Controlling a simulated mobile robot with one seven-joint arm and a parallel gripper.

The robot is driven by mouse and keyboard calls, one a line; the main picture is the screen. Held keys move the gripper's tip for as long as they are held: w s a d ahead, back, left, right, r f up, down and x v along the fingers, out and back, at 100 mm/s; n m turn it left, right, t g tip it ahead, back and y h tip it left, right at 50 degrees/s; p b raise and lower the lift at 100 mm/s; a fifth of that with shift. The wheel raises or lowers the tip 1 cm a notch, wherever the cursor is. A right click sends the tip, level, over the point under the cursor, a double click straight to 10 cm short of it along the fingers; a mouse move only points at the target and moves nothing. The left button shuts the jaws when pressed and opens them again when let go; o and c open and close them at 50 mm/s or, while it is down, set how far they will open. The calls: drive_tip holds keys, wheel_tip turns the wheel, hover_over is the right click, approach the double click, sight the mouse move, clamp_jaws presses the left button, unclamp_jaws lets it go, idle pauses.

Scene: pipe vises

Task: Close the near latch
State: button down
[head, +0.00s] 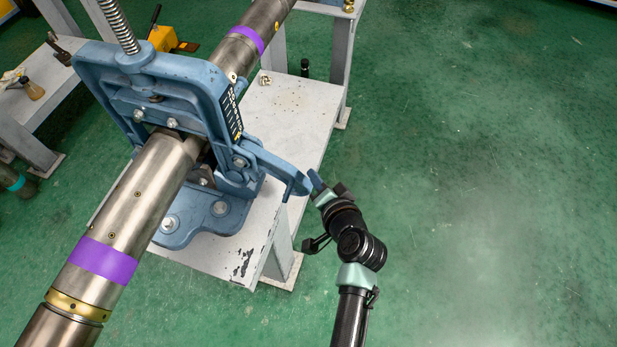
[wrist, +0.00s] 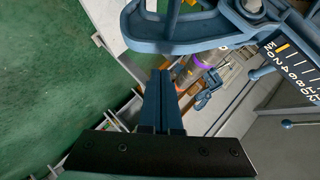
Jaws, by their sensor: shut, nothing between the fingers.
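The blue pipe vise (head: 172,75) stands on a white bench with a metal pipe (head: 165,170) through its frame. Its near latch, a blue lever arm (head: 280,172), sticks out to the right from the vise's lower right side, away from the upright frame. In the wrist view the blue latch (wrist: 190,42) crosses the top, above the fingertips. My gripper (head: 314,178) is just right of the latch's free end; I cannot tell whether they touch. In the wrist view my gripper (wrist: 160,76) has its blue fingers together, with nothing between them.
The white bench (head: 290,115) carries the vise; its right edge is close to my gripper. A small black cylinder (head: 305,67) stands behind that edge. Another bench with tools (head: 40,95) is at the left. The green floor (head: 480,170) at the right is clear.

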sight(302, 191)
drive_tip(key=shift+w+a+f, duration=0.25)
drive_tip(key=shift+a+f, duration=0.5)
drive_tip(key=shift+a, duration=0.1)
wheel_tip(302, 191, down, 3)
drive_tip(key=b, duration=0.5)
drive_tip(key=shift+a+r+m+t+y, duration=0.15)
drive_tip(key=shift+m+t+y, duration=0.15)
drive_tip(key=shift+m+y, duration=0.1)
drive_tip(key=f+b, duration=0.1)
drive_tip(key=b, duration=0.3)
drive_tip(key=a+f+m+t+y+b, duration=0.1)
drive_tip(key=f+b, duration=0.1)
drive_tip(key=b, duration=0.1)
drive_tip(key=shift+w+f+b, duration=0.2)
drive_tip(key=shift+b, duration=0.2)
drive_tip(key=a+f+m+t+y+b, duration=0.1)
drive_tip(key=b, duration=0.5)
drive_tip(key=w+a+f+m+t+y+b, duration=0.1)
drive_tip(key=a+f+m+b, duration=0.1)
drive_tip(key=b, duration=0.4)
drive_tip(key=shift+w+a+f+t+b, duration=0.1)
drive_tip(key=shift+a+f+t+b, duration=0.2)
drive_tip(key=shift+b, duration=0.05)
